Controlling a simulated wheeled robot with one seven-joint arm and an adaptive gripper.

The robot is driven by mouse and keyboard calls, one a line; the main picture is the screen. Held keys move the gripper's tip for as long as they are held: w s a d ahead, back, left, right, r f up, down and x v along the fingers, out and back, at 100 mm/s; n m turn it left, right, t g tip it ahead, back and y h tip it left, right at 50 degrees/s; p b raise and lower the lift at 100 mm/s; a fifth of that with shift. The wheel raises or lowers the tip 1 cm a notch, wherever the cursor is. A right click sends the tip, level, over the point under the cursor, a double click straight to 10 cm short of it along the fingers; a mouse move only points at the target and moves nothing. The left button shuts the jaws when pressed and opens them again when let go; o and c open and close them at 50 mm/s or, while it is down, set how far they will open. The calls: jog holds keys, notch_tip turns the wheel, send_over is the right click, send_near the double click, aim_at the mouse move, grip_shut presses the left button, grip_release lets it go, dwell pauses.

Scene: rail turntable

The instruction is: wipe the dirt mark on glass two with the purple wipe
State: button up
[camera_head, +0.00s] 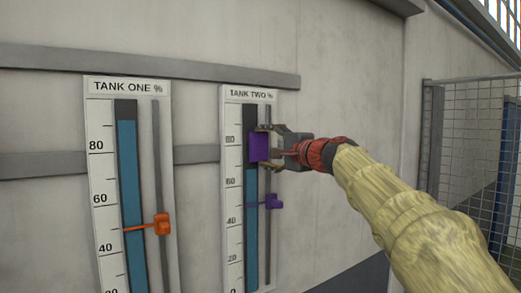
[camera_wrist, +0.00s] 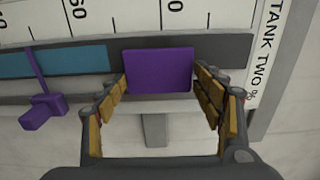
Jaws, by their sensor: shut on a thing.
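The purple wipe (camera_head: 259,147) is a small block between the fingers of my gripper (camera_head: 267,147), in front of the upper part of glass two. My gripper is shut on the wipe, which also shows in the wrist view (camera_wrist: 158,72). Glass two (camera_head: 251,205) is the upright tube on the TANK TWO gauge, dark above and blue below. The wipe covers it around the 70 to 80 level, just above the blue column's top. I cannot tell whether the wipe touches the glass. No dirt mark shows; the part behind the wipe is hidden.
A purple pointer (camera_head: 272,202) sits on the rail right of glass two, below my gripper. The TANK ONE gauge (camera_head: 104,170) with an orange pointer (camera_head: 161,224) stands to the left. A mesh fence (camera_head: 470,145) is at the right.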

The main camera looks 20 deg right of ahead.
jog(key=shift+w, duration=0.1)
jog(key=shift+s+a, duration=0.2)
jog(key=shift+a, duration=0.45)
jog(key=shift+s+a, duration=0.2)
jog(key=shift+a, duration=0.5)
jog(key=shift+s+a, duration=0.2)
jog(key=shift+a, duration=0.45)
jog(key=shift+b, duration=0.4)
jog(key=shift+s+d+f+b, duration=0.2)
jog(key=shift+s+b, duration=0.1)
jog(key=shift+s, duration=0.25)
jog(key=b, duration=0.2)
send_near(247, 147)
jog(key=shift+w+a+r, duration=0.1)
jog(key=shift+w+r, duration=0.05)
jog(key=shift+w, duration=0.35)
jog(key=shift+b+v, duration=0.55)
jog(key=shift+v, duration=1)
